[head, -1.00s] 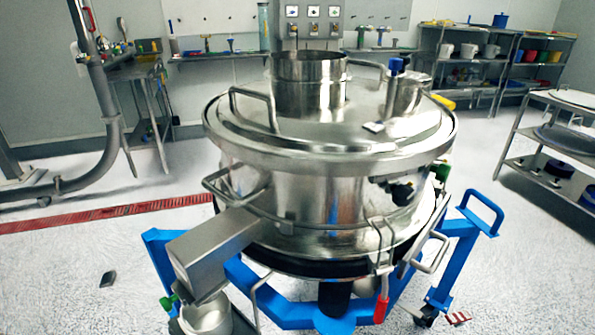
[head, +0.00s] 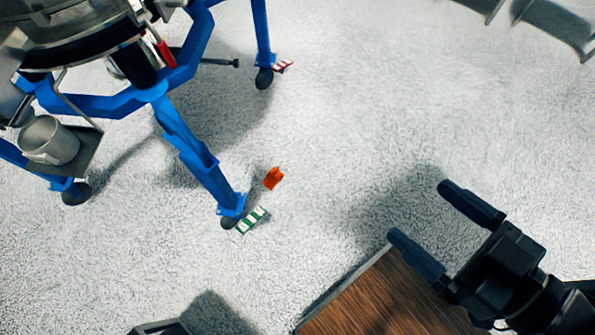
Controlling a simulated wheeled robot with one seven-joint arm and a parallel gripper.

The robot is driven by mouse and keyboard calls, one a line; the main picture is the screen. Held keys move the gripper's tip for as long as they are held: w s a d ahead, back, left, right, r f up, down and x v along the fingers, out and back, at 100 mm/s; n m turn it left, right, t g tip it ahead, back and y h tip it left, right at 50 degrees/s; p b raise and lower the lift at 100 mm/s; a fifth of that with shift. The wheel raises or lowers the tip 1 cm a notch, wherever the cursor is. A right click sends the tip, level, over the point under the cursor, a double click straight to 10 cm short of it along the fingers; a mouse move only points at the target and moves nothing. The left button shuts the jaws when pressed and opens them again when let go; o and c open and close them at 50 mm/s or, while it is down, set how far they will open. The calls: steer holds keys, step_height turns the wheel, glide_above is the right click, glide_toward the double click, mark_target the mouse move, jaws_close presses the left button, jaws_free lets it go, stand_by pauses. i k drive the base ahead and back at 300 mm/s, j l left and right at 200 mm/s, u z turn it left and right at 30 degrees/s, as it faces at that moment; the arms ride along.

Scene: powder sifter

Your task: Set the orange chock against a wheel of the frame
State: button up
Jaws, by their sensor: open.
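The small orange chock (head: 273,178) lies on the pale floor, a short way up and right of the nearest wheel (head: 229,222) of the blue frame (head: 205,165). A clear gap shows between chock and wheel. A green and white striped piece (head: 251,220) sits right beside that wheel. Another wheel (head: 264,78) is farther back, with a red and white striped piece (head: 284,66) beside it. A third wheel (head: 76,193) is at the left. My gripper (head: 414,213) is open and empty at the lower right, apart from the chock.
A brown wooden surface (head: 385,300) lies below my gripper at the bottom. The steel sifter (head: 75,35) stands on the frame at the upper left, with a metal cup (head: 48,140) by it. The floor between chock and gripper is clear.

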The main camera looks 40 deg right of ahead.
mark_target(274, 176)
steer(key=k+z, duration=0.1)
steer(key=k, duration=0.15)
steer(key=i+l+u, duration=0.1)
steer(key=u, duration=0.5)
steer(key=i+l+u, duration=0.3)
steer(key=l+u, duration=0.15)
steer(key=l, duration=0.2)
steer(key=i+l+u, duration=0.2)
steer(key=l, duration=0.15)
steer(key=l+u, duration=0.25)
steer(key=i+l, duration=0.1)
steer(key=l, duration=0.45)
steer(key=i+l, duration=0.1)
steer(key=l, duration=0.45)
steer(key=i+l+u, duration=0.1)
steer(key=l, duration=0.5)
steer(key=i+l, duration=0.1)
steer(key=l, duration=0.45)
